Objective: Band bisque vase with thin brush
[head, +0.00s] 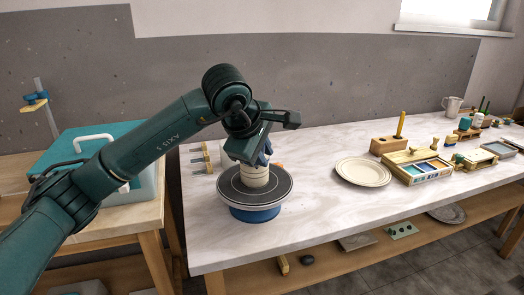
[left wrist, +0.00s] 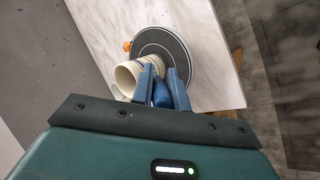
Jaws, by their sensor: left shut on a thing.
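The cream bisque vase (head: 256,176) stands upright on a dark round turntable (head: 228,187) with a blue base. In the left wrist view the vase (left wrist: 127,77) shows its open mouth and faint rings, with the turntable (left wrist: 182,45) behind it. My left gripper (head: 259,151) is just above and beside the vase's top. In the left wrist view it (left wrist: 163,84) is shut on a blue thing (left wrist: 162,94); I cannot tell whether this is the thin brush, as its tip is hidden. Contact with the vase cannot be made out. My right gripper is out of view.
A small orange piece (head: 279,165) shows beside the vase. A cream plate (head: 363,171) lies to the right, with a wooden block (head: 388,146) holding a yellow stick behind it. A glaze tray (head: 420,170) stands farther right. The marble tabletop in front is clear.

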